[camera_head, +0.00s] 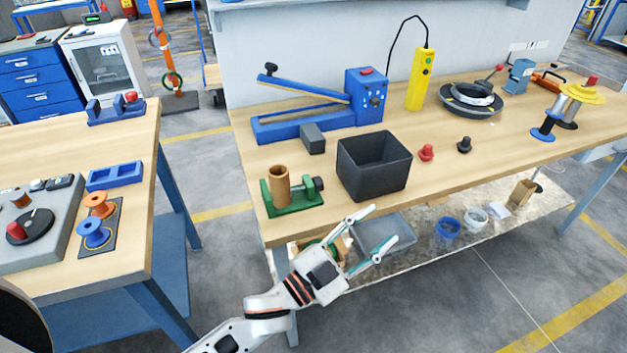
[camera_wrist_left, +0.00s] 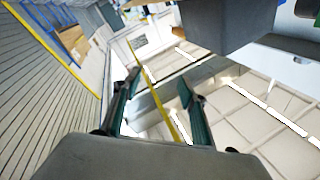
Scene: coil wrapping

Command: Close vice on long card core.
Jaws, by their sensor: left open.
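The long card core (camera_head: 279,187) is a brown tube standing upright in the green vice (camera_head: 296,206) at the near left of the workbench. The vice has a dark knob (camera_head: 318,184) on its right side. I cannot tell whether its jaws touch the core. My left gripper (camera_head: 374,232) is open and empty in front of the bench's front edge, to the right of and nearer than the vice. In the left wrist view its two fingers (camera_wrist_left: 158,95) are spread with nothing between them. My right gripper is not seen.
A black bin (camera_head: 373,168) stands right of the vice, with a small grey block (camera_head: 312,139) and a blue lever sealer (camera_head: 310,118) behind. Red (camera_head: 426,152) and black (camera_head: 464,145) knobs stand further right. A second table (camera_head: 140,240) is at the left.

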